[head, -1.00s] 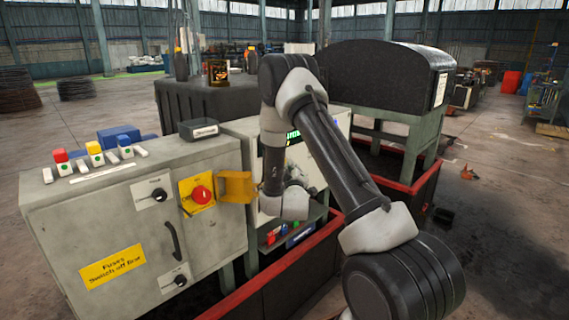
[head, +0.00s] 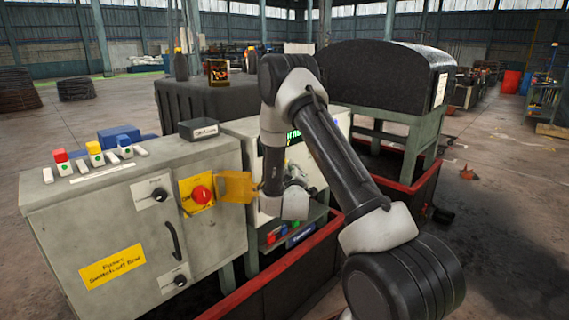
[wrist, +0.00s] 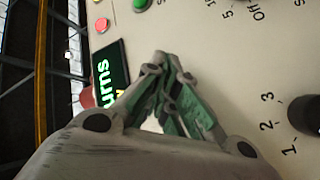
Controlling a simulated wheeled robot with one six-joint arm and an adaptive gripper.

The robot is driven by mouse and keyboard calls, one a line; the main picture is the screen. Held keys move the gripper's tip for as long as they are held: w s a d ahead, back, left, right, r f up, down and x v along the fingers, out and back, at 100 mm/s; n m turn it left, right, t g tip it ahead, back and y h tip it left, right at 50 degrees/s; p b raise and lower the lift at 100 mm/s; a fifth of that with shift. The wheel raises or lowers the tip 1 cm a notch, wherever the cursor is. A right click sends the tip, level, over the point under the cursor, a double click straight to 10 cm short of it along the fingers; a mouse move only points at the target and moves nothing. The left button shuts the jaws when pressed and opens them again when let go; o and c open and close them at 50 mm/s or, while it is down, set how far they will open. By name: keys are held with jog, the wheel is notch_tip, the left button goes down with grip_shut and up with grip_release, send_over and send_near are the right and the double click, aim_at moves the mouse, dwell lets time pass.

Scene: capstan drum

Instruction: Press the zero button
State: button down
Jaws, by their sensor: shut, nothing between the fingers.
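In the wrist view my gripper (wrist: 164,62) is shut and empty, with its fingertips against or just above a pale control panel (wrist: 215,50). The tips are beside a dark display (wrist: 111,76) with green letters ending in "urns". No button labelled zero can be made out; the fingers cover part of the panel. A red button (wrist: 102,24) and a green button (wrist: 141,4) show near the top edge. In the head view my arm hides most of this panel, and part of the lit display (head: 293,136) shows beside it.
A black knob (wrist: 305,115) with marks 1, 2 and 3 is at the right of the wrist view. In the head view a grey cabinet (head: 105,215) with a red switch (head: 201,195) and an open yellow flap (head: 237,187) stands to the left. A red-edged frame (head: 310,248) runs below.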

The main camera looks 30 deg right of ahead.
dwell(0.3)
jog(key=shift+w+a, duration=0.15)
jog(key=shift+w, duration=0.25)
jog(key=shift+w+a, duration=0.15)
jog(key=shift+w, duration=0.25)
dwell(0.6)
jog(key=shift+s, duration=0.1)
jog(key=shift+s+d, duration=0.3)
jog(key=shift+s, duration=0.4)
jog(key=s, duration=0.1)
jog(key=s+d, duration=0.1)
jog(key=s, duration=0.2)
jog(key=shift+s+d, duration=0.35)
dwell(0.8)
